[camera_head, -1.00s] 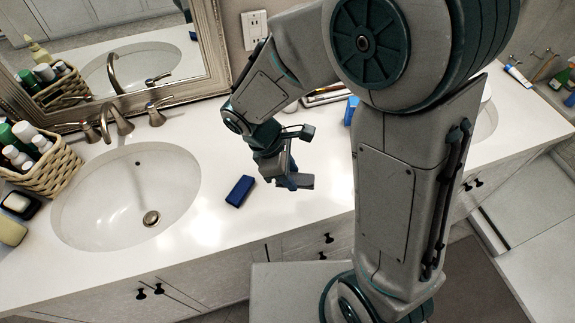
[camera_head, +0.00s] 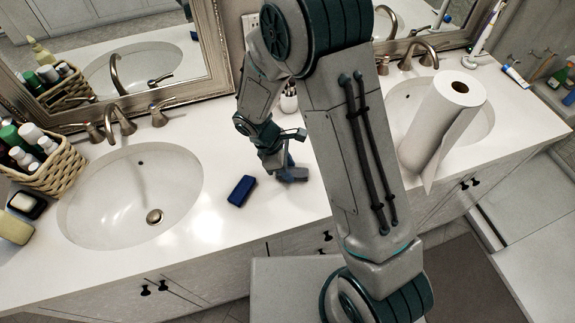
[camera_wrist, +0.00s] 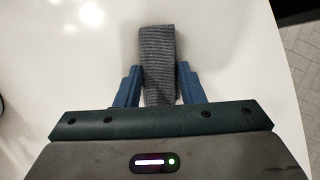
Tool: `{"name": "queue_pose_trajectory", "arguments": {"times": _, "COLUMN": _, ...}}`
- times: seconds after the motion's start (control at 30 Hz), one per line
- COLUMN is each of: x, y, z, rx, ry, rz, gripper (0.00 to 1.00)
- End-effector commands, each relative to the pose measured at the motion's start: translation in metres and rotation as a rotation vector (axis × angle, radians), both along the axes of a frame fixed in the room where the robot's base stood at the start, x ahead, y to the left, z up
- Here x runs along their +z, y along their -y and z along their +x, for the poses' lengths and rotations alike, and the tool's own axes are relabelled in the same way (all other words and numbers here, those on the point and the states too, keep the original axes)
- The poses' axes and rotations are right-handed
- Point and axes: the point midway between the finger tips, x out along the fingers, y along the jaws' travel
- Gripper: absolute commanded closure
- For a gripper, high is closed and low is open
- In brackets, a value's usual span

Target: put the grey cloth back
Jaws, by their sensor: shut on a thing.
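My gripper (camera_head: 284,174) is low over the counter between the two sinks. In the wrist view my gripper (camera_wrist: 158,92) is shut on the grey cloth (camera_wrist: 158,58), a ribbed, folded strip that sticks out past the fingertips. In the head view the grey cloth (camera_head: 298,172) shows only as a small patch at the fingers. Whether it touches the counter is hard to tell.
A dark blue block (camera_head: 242,190) lies on the white counter (camera_head: 222,228) just left of my gripper. The left sink (camera_head: 130,195) is beyond it. A paper towel roll (camera_head: 440,125) stands by the right sink (camera_head: 405,100). A basket (camera_head: 62,170) of bottles is far left.

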Motion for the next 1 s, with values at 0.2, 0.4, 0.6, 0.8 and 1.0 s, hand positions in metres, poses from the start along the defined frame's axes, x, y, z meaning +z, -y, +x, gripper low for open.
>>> {"name": "queue_pose_trajectory", "arguments": {"times": 0.2, "x": -0.002, "y": 0.0, "z": 0.0, "rx": 0.0, "ry": 0.0, "rz": 0.0, "gripper": 0.83}}
{"name": "queue_pose_trajectory", "arguments": {"times": 0.4, "x": -0.001, "y": 0.0, "z": 0.0, "rx": 0.0, "ry": 0.0, "rz": 0.0, "gripper": 0.43}}
{"name": "queue_pose_trajectory", "arguments": {"times": 0.6, "x": 0.0, "y": 0.0, "z": 0.0, "rx": -0.001, "ry": 0.0, "rz": 0.0, "gripper": 0.43}}
{"name": "queue_pose_trajectory", "arguments": {"times": 0.8, "x": 0.019, "y": -0.009, "z": 0.002, "rx": 0.001, "ry": 0.005, "rz": 0.002, "gripper": 0.43}}
{"name": "queue_pose_trajectory", "arguments": {"times": 1.0, "x": 0.058, "y": -0.025, "z": 0.004, "rx": 0.0, "ry": 0.005, "rz": 0.003, "gripper": 0.43}}
